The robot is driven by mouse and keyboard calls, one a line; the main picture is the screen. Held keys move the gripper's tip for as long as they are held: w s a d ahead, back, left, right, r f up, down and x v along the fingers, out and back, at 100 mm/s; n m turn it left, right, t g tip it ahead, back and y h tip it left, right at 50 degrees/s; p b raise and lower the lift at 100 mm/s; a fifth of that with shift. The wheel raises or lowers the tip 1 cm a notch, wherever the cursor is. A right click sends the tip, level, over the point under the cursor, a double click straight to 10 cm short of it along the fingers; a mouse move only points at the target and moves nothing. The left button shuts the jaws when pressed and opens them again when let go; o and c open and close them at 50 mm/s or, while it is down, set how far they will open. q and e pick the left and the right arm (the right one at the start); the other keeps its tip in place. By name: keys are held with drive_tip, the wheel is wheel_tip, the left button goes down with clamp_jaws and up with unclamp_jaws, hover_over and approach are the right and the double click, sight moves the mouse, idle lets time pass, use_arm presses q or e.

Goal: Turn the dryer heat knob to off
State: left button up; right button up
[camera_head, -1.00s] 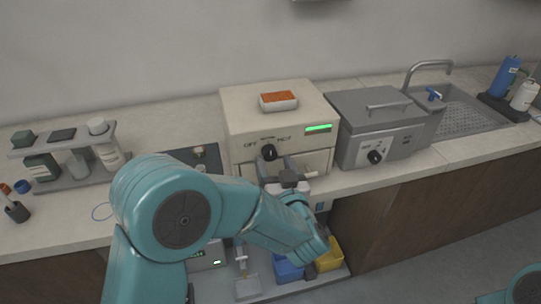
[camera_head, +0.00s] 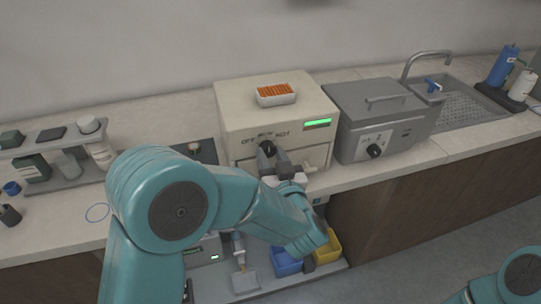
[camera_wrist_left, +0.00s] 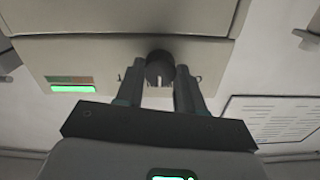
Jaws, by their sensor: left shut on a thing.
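The dryer is a cream box (camera_head: 240,112) on the counter, with OFF and HOT printed on its front and a lit green bar (camera_head: 317,124). Its dark round heat knob (camera_wrist_left: 159,66) shows in the left wrist view, with a pale pointer mark. My left gripper (camera_wrist_left: 164,78) is shut on the knob, one dark finger on each side. In the head view, my left gripper (camera_head: 268,152) is at the dryer's front and mostly covers the knob. The knob's exact setting is hard to read. My right gripper is out of view.
A white tray with orange contents (camera_head: 276,94) sits on the dryer. A grey lidded bath (camera_head: 378,112) stands close to its right, with its own dark knob. A sink (camera_head: 462,108) lies farther right. Blue (camera_head: 286,262) and yellow (camera_head: 328,248) bins are below the counter.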

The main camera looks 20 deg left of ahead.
use_arm(q)
drive_tip(key=shift+w+a, duration=0.1)
drive_tip(key=shift+a, duration=0.05)
drive_tip(key=shift+c, duration=0.3)
drive_tip(key=shift+f+n+b, duration=0.15)
drive_tip(key=shift+n+b, duration=0.15)
drive_tip(key=shift+b, duration=0.3)
drive_tip(key=n+b, duration=0.8)
drive_tip(key=b, duration=0.2)
drive_tip(key=shift+f, duration=0.1)
drive_tip(key=shift+r+n+b, duration=0.2)
drive_tip(key=shift+n+b, duration=1.2)
drive_tip(key=shift+n, duration=0.2)
drive_tip(key=o, duration=1)
drive_tip(key=shift+o, duration=0.2)
